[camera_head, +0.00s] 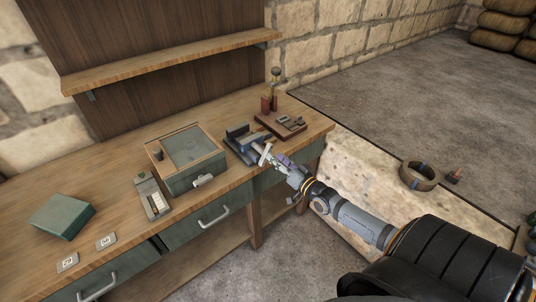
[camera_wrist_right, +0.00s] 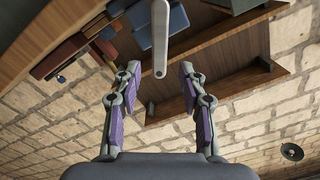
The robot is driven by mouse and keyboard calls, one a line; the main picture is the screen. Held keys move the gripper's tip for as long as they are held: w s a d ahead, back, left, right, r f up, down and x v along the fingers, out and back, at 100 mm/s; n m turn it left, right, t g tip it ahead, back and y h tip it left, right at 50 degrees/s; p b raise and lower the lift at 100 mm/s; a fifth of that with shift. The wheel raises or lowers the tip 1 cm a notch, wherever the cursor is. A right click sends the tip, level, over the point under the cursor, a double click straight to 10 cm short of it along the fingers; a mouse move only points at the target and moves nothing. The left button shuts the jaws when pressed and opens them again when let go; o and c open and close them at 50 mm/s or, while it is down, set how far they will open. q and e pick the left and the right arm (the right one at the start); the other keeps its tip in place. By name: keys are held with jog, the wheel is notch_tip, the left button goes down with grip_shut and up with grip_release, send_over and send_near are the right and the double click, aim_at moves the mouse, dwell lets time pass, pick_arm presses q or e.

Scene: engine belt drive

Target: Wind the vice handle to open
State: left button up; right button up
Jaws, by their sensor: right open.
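The vice (camera_head: 245,138) is blue and dark grey and sits at the front edge of the wooden bench. Its pale grey handle (camera_head: 265,153) sticks out at the front. My right gripper (camera_head: 278,161) reaches in from the right to the handle. In the right wrist view the handle is a pale bar (camera_wrist_right: 160,38) with a round end, coming down from the top between the fingers. My right gripper (camera_wrist_right: 158,82) is open, with a gap on both sides of the bar. Blue vice parts (camera_wrist_right: 172,17) show behind the bar. My left gripper is not in view.
A green box with a wooden rim (camera_head: 190,178) stands left of the vice. A brown board with small parts (camera_head: 281,124) lies right of it. A grey device (camera_head: 153,196), a dark green block (camera_head: 61,215) and two cards (camera_head: 68,262) are farther left.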

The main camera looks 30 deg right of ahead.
aim_at(268, 150)
jog(key=w+b, duration=0.2)
jog(key=w, duration=0.1)
jog(key=w+b, duration=0.1)
jog(key=w, duration=0.1)
jog(key=shift+a+f, duration=0.2)
jog(key=shift+f, duration=0.2)
jog(key=shift+w+r+b, duration=0.25)
jog(key=shift+w+b, duration=0.25)
jog(key=shift+b, duration=0.05)
jog(key=shift+r, duration=0.1)
grip_shut()
